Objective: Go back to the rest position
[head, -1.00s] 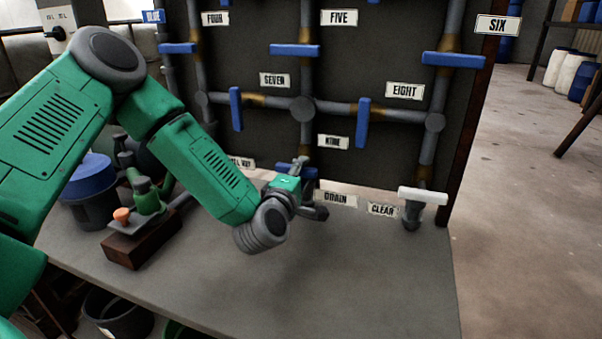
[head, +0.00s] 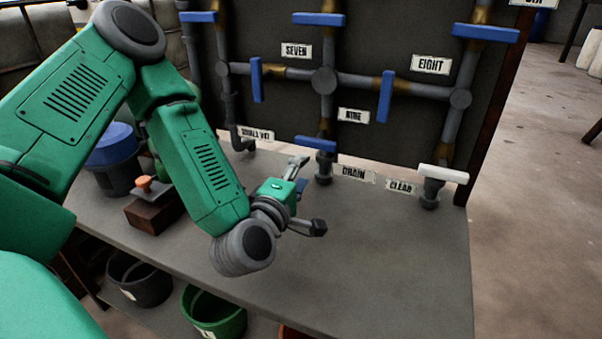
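My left gripper (head: 308,197) is over the grey bench top, in front of the pipe board. Its two fingers are spread apart with nothing between them. The blue handle (head: 315,143) above the DRAIN label lies behind and above the gripper, apart from it in the picture. My green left arm comes in from the left and hides part of the bench and the things behind it. My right gripper is not in view.
The grey bench (head: 400,265) is clear at the right. A white-handled valve (head: 443,174) stands near the CLEAR label. A blue-lidded container (head: 112,150) and a brown block (head: 152,216) are at the left. Black (head: 140,281) and green (head: 214,318) buckets sit below.

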